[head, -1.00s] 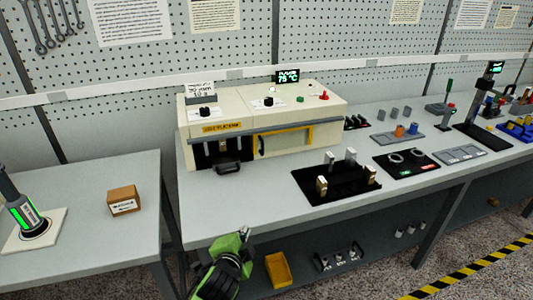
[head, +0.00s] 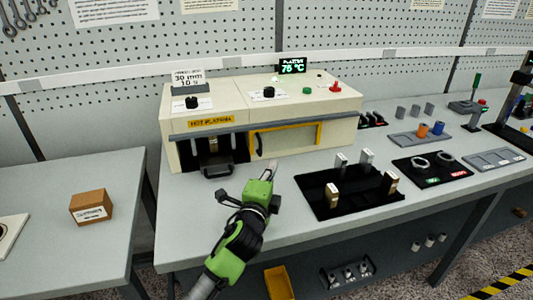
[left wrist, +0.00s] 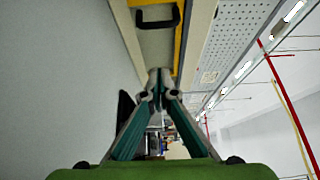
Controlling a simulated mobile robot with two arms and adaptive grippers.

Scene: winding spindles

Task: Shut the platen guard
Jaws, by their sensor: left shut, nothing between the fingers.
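The cream hot platen machine (head: 345,105) stands at the back of the bench. Its platen guard (head: 290,137), a yellow-framed panel with a black upright handle (head: 259,146) at its left end, sits over the right part of the front. The left part of the front is uncovered and shows a dark bay (head: 212,147). My left gripper (head: 273,168) is shut and empty, in front of the guard, just below and right of its handle. In the left wrist view the shut fingertips (left wrist: 158,80) point toward the guard's handle (left wrist: 158,20), with a gap between. My right gripper is out of view.
A black drawer handle (head: 217,169) juts out below the bay, left of my gripper. A black mat (head: 340,207) with several upright metal blocks lies to the right. Bare bench top lies left of the mat.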

